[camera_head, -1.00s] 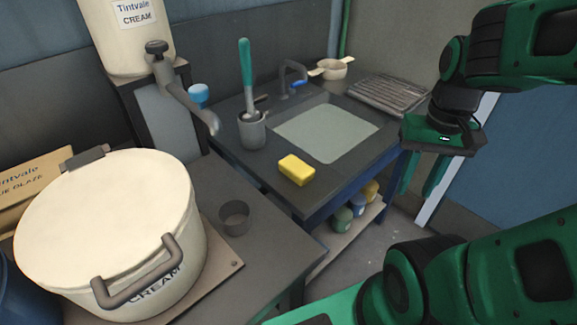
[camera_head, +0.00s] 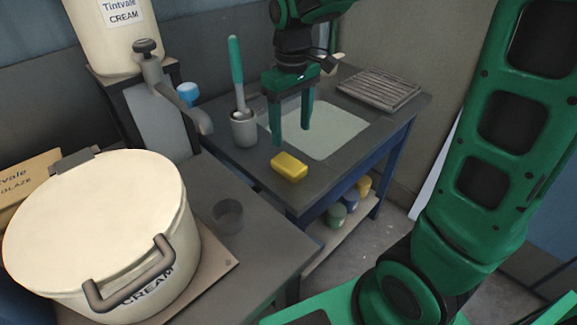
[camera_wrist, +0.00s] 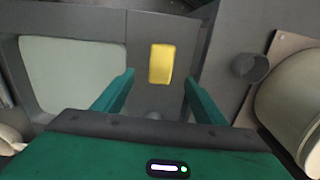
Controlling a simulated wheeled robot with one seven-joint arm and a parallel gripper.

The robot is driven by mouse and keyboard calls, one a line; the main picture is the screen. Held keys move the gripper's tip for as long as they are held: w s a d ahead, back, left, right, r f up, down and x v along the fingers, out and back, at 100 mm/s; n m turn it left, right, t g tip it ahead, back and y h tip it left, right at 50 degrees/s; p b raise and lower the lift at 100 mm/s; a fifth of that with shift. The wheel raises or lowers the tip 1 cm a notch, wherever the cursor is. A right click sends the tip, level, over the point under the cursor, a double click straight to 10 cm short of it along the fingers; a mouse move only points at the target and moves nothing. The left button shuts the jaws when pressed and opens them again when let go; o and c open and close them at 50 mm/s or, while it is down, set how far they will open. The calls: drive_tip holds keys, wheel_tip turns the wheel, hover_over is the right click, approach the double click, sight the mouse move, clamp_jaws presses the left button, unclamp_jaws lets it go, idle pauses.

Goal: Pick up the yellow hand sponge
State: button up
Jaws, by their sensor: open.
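The yellow hand sponge (camera_head: 289,167) is a small block lying on the dark counter, by the near edge of the sink. In the wrist view the sponge (camera_wrist: 161,64) lies ahead of the fingertips, roughly in line with the gap between them. My gripper (camera_head: 292,140) points down with its fingers apart and empty. In the head view it appears above the sink side of the counter, behind the sponge. In the wrist view my gripper (camera_wrist: 158,82) shows both green fingers, one at each side, not touching the sponge.
The pale sink basin (camera_head: 345,132) is right of the sponge. A grey holder (camera_head: 244,129) with a green-handled tool stands to the left. A drying rack (camera_head: 380,88) lies behind. A dark cup (camera_head: 228,215) and a large cream pot (camera_head: 95,225) stand on the nearer table.

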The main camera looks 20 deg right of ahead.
hover_over(289, 161)
drive_tip(key=f, duration=0.5)
drive_tip(key=shift+a+f, duration=0.1)
drive_tip(key=shift+a, duration=0.1)
drive_tip(key=shift+d+f, duration=0.15)
drive_tip(key=shift+f, duration=2.75)
drive_tip(key=c, duration=1.1)
